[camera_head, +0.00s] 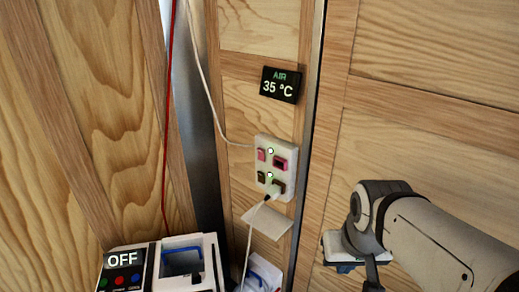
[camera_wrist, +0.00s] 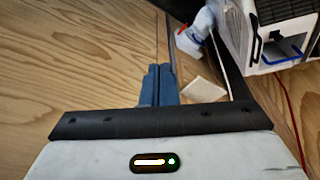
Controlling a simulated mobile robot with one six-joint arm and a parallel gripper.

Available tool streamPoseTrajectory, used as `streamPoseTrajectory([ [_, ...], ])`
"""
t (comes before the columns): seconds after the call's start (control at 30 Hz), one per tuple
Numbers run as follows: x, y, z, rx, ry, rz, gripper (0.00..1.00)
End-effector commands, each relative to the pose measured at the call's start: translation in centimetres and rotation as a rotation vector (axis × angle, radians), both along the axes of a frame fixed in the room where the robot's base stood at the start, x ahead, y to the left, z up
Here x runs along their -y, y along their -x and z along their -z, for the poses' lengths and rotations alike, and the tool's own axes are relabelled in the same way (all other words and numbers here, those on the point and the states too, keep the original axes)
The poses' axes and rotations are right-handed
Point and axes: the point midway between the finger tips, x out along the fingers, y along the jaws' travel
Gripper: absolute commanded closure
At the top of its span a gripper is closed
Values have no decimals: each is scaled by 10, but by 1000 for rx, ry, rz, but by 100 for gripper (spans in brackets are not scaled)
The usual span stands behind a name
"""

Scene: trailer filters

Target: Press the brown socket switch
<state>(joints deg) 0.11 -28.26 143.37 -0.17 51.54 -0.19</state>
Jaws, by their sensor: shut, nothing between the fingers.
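A white socket panel (camera_head: 286,150) is on the wooden wall, near the middle of the head view. It carries a pinkish-red switch (camera_head: 262,154) and socket (camera_head: 280,163) on top. Below them are a small brown switch (camera_head: 261,176) at left and a brown socket (camera_head: 281,184) with a plug in it. In the wrist view my gripper (camera_wrist: 160,80) is shut and empty, fingers together. The panel does not show there.
A pale ledge or flap (camera_head: 267,222) juts out below the panel; it also shows in the wrist view (camera_wrist: 203,90). A white-and-black device marked OFF (camera_head: 123,270) stands lower left. Cables hang nearby. An AIR 35 °C display (camera_head: 280,84) is above the panel.

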Motion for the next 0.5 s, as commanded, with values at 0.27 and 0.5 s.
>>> streamPoseTrajectory([
  [0.27, -15, -38, -20, -16, 49, -99, 100],
  [0.5, -66, -143, -51, -41, 201, -374, 100],
])
